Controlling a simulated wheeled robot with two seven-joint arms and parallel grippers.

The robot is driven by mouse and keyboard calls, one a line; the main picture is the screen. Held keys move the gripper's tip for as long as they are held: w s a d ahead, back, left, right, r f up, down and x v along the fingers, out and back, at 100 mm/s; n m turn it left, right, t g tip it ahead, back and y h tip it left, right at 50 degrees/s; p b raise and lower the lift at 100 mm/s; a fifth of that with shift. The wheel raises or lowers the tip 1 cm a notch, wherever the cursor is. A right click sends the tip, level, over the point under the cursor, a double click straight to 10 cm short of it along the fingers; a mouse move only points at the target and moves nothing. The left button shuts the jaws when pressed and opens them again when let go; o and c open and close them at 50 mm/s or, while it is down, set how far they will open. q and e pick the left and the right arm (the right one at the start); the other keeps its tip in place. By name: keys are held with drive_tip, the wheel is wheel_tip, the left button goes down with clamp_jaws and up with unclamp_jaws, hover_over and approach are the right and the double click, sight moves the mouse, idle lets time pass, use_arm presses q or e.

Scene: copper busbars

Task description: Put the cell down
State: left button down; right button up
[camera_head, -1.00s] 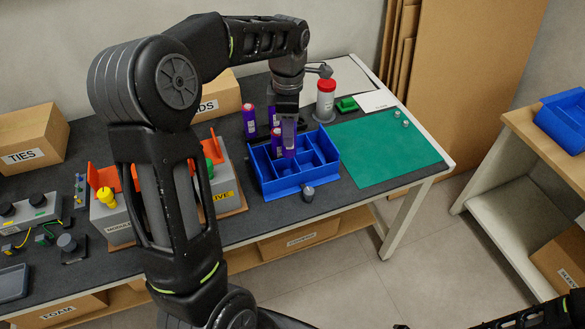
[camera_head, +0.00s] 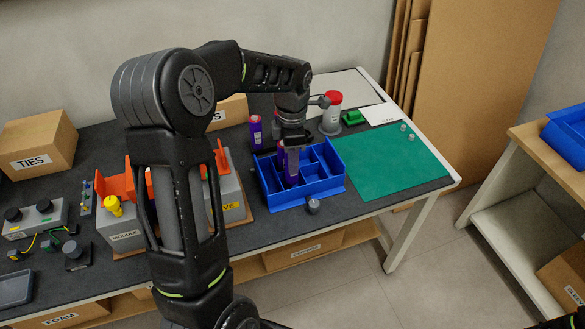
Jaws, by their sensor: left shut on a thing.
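My left gripper (camera_head: 291,160) reaches down over the left part of the blue divided tray (camera_head: 318,194). It is shut on a purple cell, which is upright and mostly hidden by the fingers; its lower end seems to be inside a left compartment. Another purple cell (camera_head: 280,156) shows close beside the fingers on the left. A further purple cell with a pinkish top (camera_head: 255,131) stands upright on the dark bench behind the tray.
A grey knob (camera_head: 313,206) sits at the tray's front. Grey fixtures with orange plates (camera_head: 139,176) stand to the left.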

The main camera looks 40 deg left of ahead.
use_arm(q)
drive_tip(key=shift+f, duration=0.1)
drive_tip(key=shift+f, duration=1.9)
drive_tip(key=shift+f, duration=0.15)
drive_tip(key=c, duration=1.3)
unclamp_jaws()
drive_tip(key=shift+o, duration=0.2)
wheel_tip(320, 180, up, 12)
drive_tip(key=shift+r, duration=0.15)
